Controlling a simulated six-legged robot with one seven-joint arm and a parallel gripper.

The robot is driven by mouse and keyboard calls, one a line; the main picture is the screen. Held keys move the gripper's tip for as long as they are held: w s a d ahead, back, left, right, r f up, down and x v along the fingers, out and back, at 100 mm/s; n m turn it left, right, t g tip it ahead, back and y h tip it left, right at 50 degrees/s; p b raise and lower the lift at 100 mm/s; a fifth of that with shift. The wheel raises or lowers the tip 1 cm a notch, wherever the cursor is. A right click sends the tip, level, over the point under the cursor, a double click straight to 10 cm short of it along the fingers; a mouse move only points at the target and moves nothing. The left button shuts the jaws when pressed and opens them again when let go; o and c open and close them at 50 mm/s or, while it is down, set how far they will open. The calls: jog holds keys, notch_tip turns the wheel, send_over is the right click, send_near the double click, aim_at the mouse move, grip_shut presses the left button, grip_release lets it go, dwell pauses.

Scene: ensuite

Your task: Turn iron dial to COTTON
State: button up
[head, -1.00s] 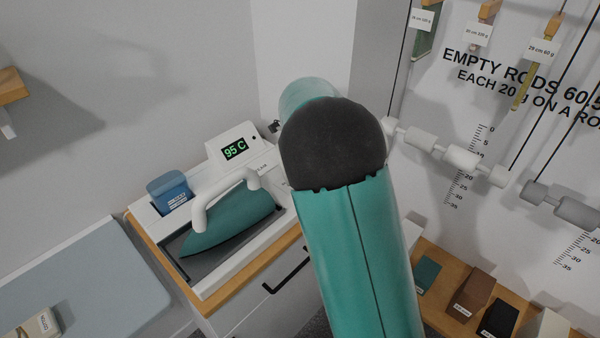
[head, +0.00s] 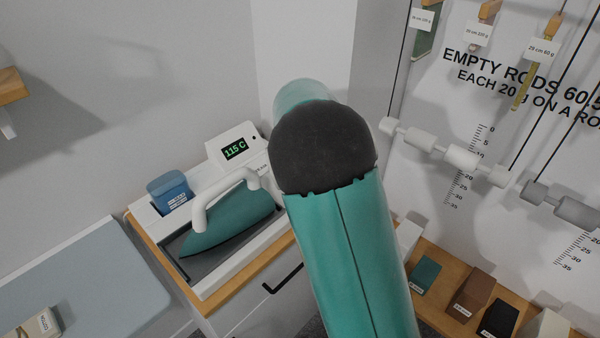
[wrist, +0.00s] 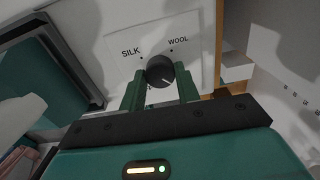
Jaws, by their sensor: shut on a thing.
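The black round dial (wrist: 160,71) sits on a white panel (wrist: 118,45) in the wrist view, below the words SILK and WOOL. My gripper (wrist: 160,84) has its two green fingers on either side of the dial and is shut on it. A pale pointer line on the dial's face slants towards the lower right. The COTTON mark of the dial does not show. In the head view, my arm hides the dial and gripper. The teal iron (head: 230,222) rests on its white station (head: 222,285), whose display (head: 235,149) reads 115 C.
A blue tank (head: 170,188) stands beside the iron on a wood-topped cabinet. An ironing board (head: 85,285) lies to the left, with a small COTTON-labelled item (head: 38,325) on it. White weights on rods (head: 460,157) and a shelf of coloured blocks (head: 470,292) are at the right.

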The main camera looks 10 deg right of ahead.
jog(key=o, duration=1)
notch_tip(320, 180, up, 14)
jog(key=shift+f, duration=0.1)
